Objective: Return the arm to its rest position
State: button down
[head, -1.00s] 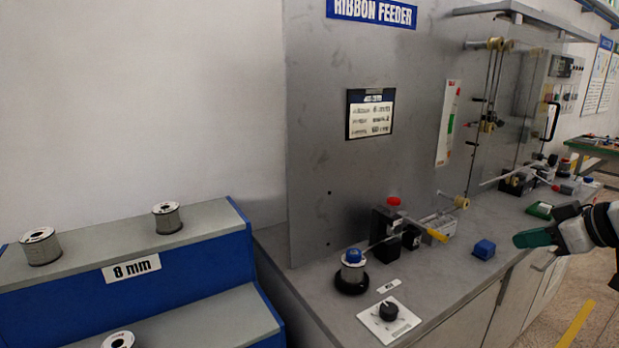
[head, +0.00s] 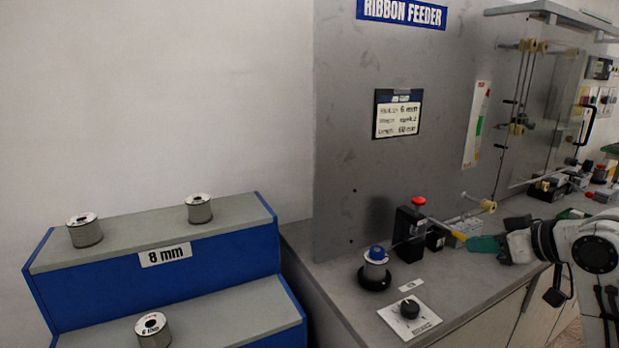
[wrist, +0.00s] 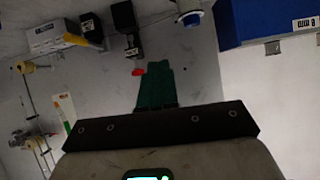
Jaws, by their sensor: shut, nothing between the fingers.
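My gripper (head: 472,243) has green fingers and shows at the right of the head view. It is held out to the left over the grey counter (head: 440,290), beside the black unit with the red button (head: 418,200) and the yellow lever. In the wrist view the green fingers (wrist: 155,72) are together with nothing between them. My arm enters from the right edge of the head view. The gripper covers part of the counter behind it.
A spool with a blue cap (head: 376,262) and a black dial (head: 409,309) stand on the counter. The grey ribbon feeder panel (head: 345,150) rises behind. A blue stepped rack (head: 150,290) with several spools is at left. Free floor shows at lower right.

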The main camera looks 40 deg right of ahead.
jog(key=w+a+f+y, duration=0.2)
jog(key=w+a+f, duration=0.75)
jog(key=a, duration=0.35)
jog(key=a+f+g+y, duration=0.1)
jog(key=a+f+g, duration=0.1)
jog(key=a+f, duration=0.85)
jog(key=s+a+f+n+g+h, duration=0.1)
jog(key=s+a+f+n+g, duration=0.3)
jog(key=s+a+f, duration=0.55)
jog(key=s+d+f+m+g+p, duration=0.1)
jog(key=s+g+p, duration=0.2)
jog(key=s, duration=0.7)
jog(key=shift+s+f+m+g+p, duration=0.3)
jog(key=shift+s+m+g+p, duration=0.1)
jog(key=shift+g, duration=0.4)
jog(key=c, duration=1.9)
grip_release()
